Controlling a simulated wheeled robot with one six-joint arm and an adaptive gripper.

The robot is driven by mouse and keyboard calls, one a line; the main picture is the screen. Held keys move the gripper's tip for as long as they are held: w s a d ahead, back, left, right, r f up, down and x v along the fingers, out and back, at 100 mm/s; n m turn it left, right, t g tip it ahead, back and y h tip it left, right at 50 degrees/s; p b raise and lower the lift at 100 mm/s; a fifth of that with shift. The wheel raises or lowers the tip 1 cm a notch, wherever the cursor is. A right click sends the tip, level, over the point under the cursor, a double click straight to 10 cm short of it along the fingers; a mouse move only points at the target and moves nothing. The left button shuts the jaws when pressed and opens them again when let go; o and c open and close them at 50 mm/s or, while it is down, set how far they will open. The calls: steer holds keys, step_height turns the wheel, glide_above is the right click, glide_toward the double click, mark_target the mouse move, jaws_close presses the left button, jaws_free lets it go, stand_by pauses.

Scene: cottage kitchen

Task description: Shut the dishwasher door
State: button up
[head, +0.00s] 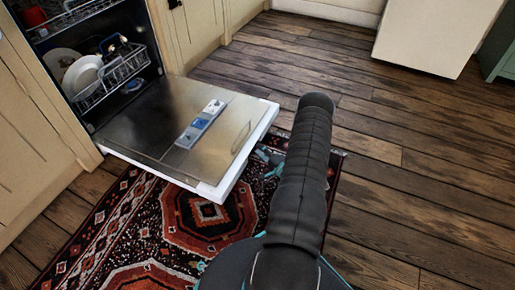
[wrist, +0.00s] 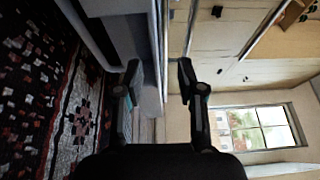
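The dishwasher door (head: 150,125) is folded down in the head view, lying about level with its steel inner face up and a detergent dispenser on it. Its white outer edge (head: 240,150) sticks out over the rug. The dishwasher cavity (head: 130,45) is open behind it. My gripper (wrist: 160,85) shows in the wrist view with two dark fingers spread apart and nothing clearly held between them. A pale strip beyond the left finger looks like the door edge; whether it touches is unclear.
Racks inside hold white plates (head: 83,75) and other dishes. A patterned red rug (head: 205,215) lies under the door. Cream cabinets (head: 190,30) flank the dishwasher. The wooden floor (head: 420,150) to the right is clear. A window (wrist: 258,128) shows in the wrist view.

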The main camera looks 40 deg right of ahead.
steer(key=s+f, duration=0.1)
steer(key=s, duration=0.7)
steer(key=shift+s+d+f, duration=0.15)
steer(key=shift+d+f, duration=0.1)
steer(key=shift+d, duration=0.05)
stand_by(0.5)
stand_by(0.3)
steer(key=s, duration=1.2)
steer(key=shift+d+f, duration=0.15)
steer(key=shift+d, duration=0.2)
steer(key=shift+c, duration=0.2)
